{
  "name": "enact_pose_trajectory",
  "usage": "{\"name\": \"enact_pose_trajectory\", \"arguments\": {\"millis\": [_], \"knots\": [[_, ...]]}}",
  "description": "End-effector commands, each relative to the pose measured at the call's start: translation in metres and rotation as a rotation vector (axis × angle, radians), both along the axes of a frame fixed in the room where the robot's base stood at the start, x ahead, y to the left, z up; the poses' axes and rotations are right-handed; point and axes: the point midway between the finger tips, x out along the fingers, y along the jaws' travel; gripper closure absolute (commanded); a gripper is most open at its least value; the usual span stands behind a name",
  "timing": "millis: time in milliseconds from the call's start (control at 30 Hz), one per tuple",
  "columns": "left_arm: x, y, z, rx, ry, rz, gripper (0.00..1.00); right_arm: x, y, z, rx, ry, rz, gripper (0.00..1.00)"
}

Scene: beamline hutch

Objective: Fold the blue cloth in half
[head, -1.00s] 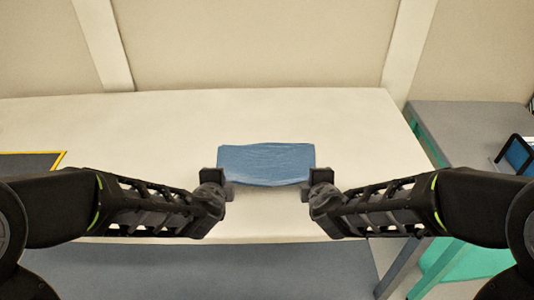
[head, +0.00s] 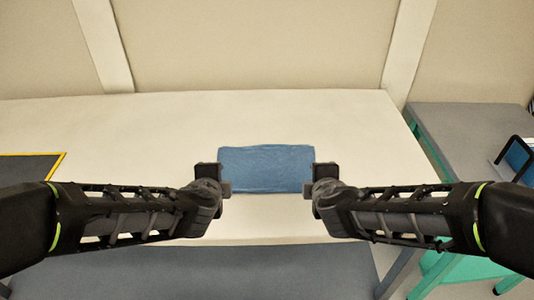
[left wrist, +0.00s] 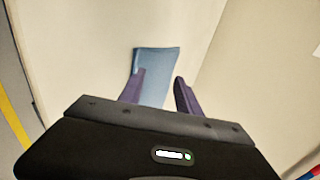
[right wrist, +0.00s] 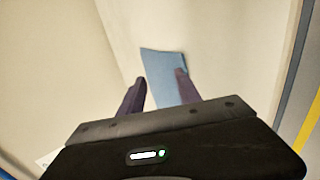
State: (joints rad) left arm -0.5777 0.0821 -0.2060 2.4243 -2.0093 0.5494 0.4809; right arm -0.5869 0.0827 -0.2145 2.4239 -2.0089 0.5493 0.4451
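The blue cloth (head: 266,168) lies as a wide rectangle on the cream table, with a nearly straight near edge. My left gripper (head: 221,181) is at its left side by the near corner, and my right gripper (head: 311,181) is at its right side by the near corner. In the left wrist view the fingers (left wrist: 158,92) stand apart, with the cloth (left wrist: 158,65) showing behind and between them. In the right wrist view the fingers (right wrist: 160,92) also stand apart, with the cloth (right wrist: 163,70) beyond them. I cannot tell whether either gripper touches the cloth.
The cream table (head: 130,130) is clear around the cloth. A dark mat with a yellow border (head: 30,168) lies at its left. A grey-topped side table (head: 465,135) with a green frame stands at the right, holding a dark-framed object with a blue face (head: 516,155).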

Motion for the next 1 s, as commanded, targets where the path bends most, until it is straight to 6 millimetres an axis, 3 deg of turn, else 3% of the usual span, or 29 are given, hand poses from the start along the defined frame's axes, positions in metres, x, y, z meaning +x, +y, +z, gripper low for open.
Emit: {"name": "enact_pose_trajectory", "arguments": {"millis": [367,1000], "knots": [[-0.037,0.000,0.047,-0.002,-0.002,-0.001,0.60,-0.038,0.000,0.047,0.002,-0.002,0.000,0.60],[-0.040,0.000,0.049,0.001,0.001,-0.001,0.60,-0.041,0.000,0.049,-0.001,0.002,0.001,0.60]]}}
